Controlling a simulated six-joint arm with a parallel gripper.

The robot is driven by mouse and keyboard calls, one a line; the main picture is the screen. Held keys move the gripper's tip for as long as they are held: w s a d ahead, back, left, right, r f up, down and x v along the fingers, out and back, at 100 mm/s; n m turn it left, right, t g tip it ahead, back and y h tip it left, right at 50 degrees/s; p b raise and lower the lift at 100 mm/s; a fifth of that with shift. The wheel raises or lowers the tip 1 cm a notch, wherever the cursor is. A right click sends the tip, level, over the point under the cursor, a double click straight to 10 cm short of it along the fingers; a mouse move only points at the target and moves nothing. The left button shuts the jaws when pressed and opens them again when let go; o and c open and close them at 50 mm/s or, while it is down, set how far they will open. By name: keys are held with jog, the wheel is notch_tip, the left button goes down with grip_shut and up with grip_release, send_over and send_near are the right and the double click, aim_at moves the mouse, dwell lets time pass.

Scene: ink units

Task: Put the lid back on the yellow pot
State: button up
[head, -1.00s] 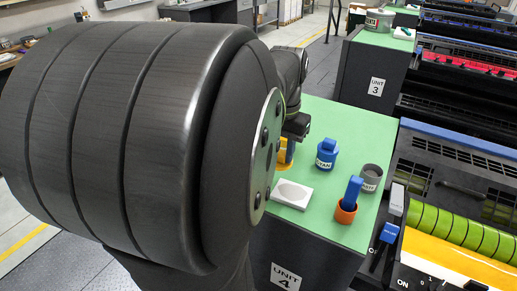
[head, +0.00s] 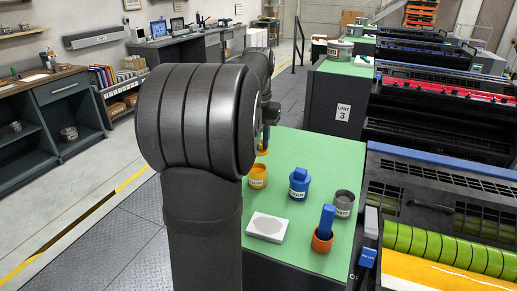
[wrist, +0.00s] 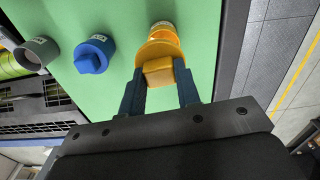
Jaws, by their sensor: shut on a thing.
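The yellow pot (head: 258,177) stands upright on the green top, with a pale label on its side; it also shows in the wrist view (wrist: 163,28). My gripper (wrist: 160,82) is shut on the square knob of the yellow lid (wrist: 157,52). In the wrist view the lid lies between the fingers and the pot and overlaps part of the pot. In the head view a bit of the yellow lid (head: 262,151) shows behind the pot, apart from its rim. My arm hides most of the gripper there.
On the green bench top (head: 315,165) stand a blue lidded pot (head: 299,185), an open grey pot (head: 342,204) and an orange cup (head: 321,243) holding a blue-handled tool. A white block (head: 266,227) with a shallow hollow lies in front. The press (head: 440,215) borders the bench at right.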

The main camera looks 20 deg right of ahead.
jog(key=shift+w+f, duration=0.15)
jog(key=shift+w, duration=0.3)
jog(key=shift+f, duration=3.05)
jog(key=shift+f, duration=0.2)
jog(key=o, duration=1)
jog(key=shift+o, duration=0.6)
jog(key=o, duration=0.4)
jog(key=shift+r, duration=0.1)
